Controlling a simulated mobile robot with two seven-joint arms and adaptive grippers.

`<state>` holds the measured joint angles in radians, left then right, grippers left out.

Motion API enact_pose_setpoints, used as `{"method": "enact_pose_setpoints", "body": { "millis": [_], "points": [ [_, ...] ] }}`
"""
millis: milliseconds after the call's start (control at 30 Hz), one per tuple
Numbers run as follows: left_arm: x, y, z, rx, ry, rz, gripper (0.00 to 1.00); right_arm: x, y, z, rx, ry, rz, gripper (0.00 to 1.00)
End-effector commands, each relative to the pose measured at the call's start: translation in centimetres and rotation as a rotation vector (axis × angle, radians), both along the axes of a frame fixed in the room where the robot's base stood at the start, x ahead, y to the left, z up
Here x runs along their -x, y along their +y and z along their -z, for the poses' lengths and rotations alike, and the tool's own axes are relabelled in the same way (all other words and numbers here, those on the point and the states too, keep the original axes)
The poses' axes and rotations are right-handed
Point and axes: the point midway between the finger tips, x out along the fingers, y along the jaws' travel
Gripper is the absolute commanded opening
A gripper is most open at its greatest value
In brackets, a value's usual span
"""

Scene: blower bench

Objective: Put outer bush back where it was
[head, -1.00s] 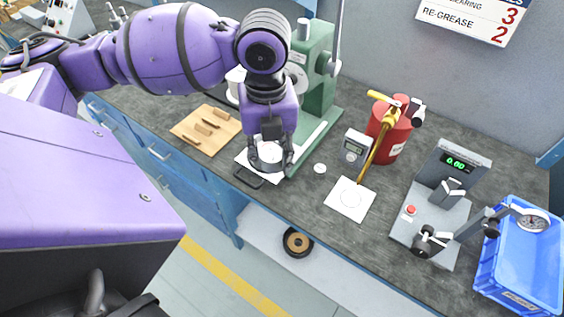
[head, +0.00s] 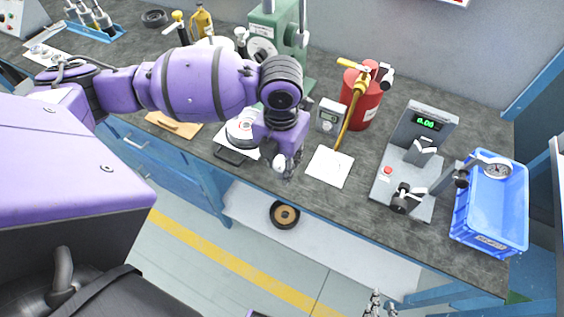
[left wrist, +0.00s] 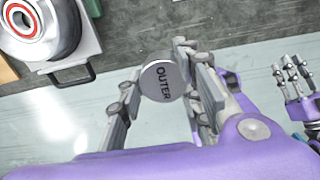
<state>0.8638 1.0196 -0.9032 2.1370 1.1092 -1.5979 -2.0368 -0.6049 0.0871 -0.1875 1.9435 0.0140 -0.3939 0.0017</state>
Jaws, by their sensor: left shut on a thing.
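The outer bush (left wrist: 162,81) is a short light-metal cylinder marked OUTER. My left gripper (left wrist: 160,84) is shut on it, a finger on either side. In the head view the left gripper (head: 284,163) points down near the bench's front edge, between the round housing and the white square sheet (head: 330,167). The bush (head: 279,162) shows there as a pale piece at the fingertips. My right gripper (head: 377,303) is empty and open low at the bottom of the head view, away from the bench. It also shows at the right of the left wrist view (left wrist: 294,78).
The round housing (head: 240,132) stands on a handled plate by the green press (head: 280,45). A red canister (head: 362,98), a small meter (head: 330,115), a grey gauge stand (head: 405,180) and a blue tray (head: 490,212) stand to the right. A ring (head: 285,214) lies on the lower shelf.

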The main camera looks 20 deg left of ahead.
Motion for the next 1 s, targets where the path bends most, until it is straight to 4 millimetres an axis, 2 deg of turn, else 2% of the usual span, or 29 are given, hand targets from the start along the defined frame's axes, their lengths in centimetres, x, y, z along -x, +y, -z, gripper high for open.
{"method": "enact_pose_setpoints", "body": {
  "millis": [33, 200, 300, 533, 767, 1000],
  "points": [
    [-1.2, 0.5, 0.6, 0.000, 0.000, -0.007, 0.00, -0.2, 0.0, -0.1, 0.000, -0.003, -0.001, 0.30],
    [-3.4, 1.4, 4.0, 0.001, 0.003, -0.003, 0.00, -0.4, 0.1, 0.1, 0.001, -0.005, -0.003, 0.30],
    [-4.4, 1.7, 5.1, 0.002, 0.002, -0.002, 0.00, -0.4, 0.0, 0.2, 0.001, -0.005, -0.003, 0.30],
    [-5.4, 2.1, 6.3, 0.001, 0.000, -0.003, 0.00, -0.4, -0.1, 0.2, 0.003, -0.005, -0.002, 0.30],
    [-5.4, 2.1, 9.3, 0.002, 0.000, -0.001, 0.00, 0.1, -0.2, 0.4, 0.004, 0.001, 0.000, 0.30],
    [-5.4, 2.1, 9.3, 0.001, -0.002, -0.001, 0.00, 0.6, -0.4, 0.5, 0.007, 0.009, 0.002, 0.30]
  ]
}}
